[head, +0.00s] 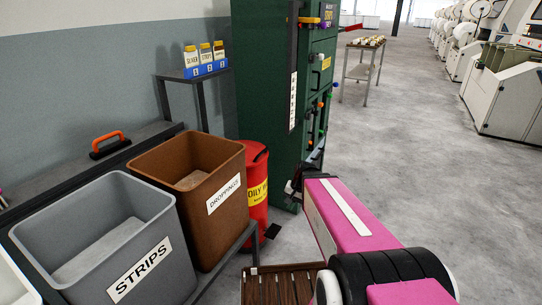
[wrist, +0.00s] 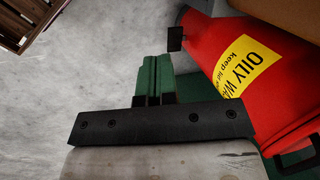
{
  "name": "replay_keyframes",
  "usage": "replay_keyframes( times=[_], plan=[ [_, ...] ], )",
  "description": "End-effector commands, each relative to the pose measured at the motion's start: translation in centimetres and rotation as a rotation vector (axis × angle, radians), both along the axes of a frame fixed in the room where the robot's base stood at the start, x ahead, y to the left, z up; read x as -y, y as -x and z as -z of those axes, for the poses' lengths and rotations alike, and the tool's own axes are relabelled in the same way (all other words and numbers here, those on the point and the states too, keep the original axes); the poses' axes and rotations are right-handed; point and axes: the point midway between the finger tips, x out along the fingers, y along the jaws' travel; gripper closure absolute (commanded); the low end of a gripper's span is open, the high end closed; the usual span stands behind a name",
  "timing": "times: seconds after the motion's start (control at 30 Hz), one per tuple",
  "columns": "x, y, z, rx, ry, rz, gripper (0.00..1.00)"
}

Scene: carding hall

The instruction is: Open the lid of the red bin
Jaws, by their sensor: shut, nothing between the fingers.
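The red bin (head: 257,212) stands on the floor beside the brown bin and in front of the green cabinet. Its yellow label reads in part "OILY WA" in the wrist view (wrist: 245,65). The red lid (head: 254,151) is down on the bin, partly hidden by the brown bin. A black pedal (head: 272,231) sticks out near the bin's foot; it also shows in the wrist view (wrist: 175,38). My gripper (wrist: 153,80) is shut and empty, its green fingertips together, beside the bin and apart from it. In the head view my arm mostly hides it.
A brown bin (head: 176,153) marked "DROPPINGS" and a grey bin (head: 158,243) marked "STRIPS" stand at the left. The green cabinet (head: 265,70) rises behind the red bin. A slatted wooden crate (head: 272,291) is on the floor in front. Open floor (head: 420,170) lies to the right.

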Motion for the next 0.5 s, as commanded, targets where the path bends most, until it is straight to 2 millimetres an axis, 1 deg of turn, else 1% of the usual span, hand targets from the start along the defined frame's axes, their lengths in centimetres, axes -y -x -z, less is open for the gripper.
replay_keyframes(
  times=[0.03, 0.13, 0.27, 0.37, 0.5],
  plan=[
    [-0.1, 0.1, 0.6, -0.013, -0.043, 0.018, 1.0],
    [-0.8, -0.3, 1.4, -0.035, -0.141, 0.079, 1.0],
    [-1.8, -1.6, 1.9, -0.074, -0.286, 0.194, 1.0],
    [-2.5, -3.3, 2.0, -0.118, -0.423, 0.312, 1.0],
    [-3.1, -6.8, 1.5, -0.21, -0.657, 0.512, 1.0]
  ],
)
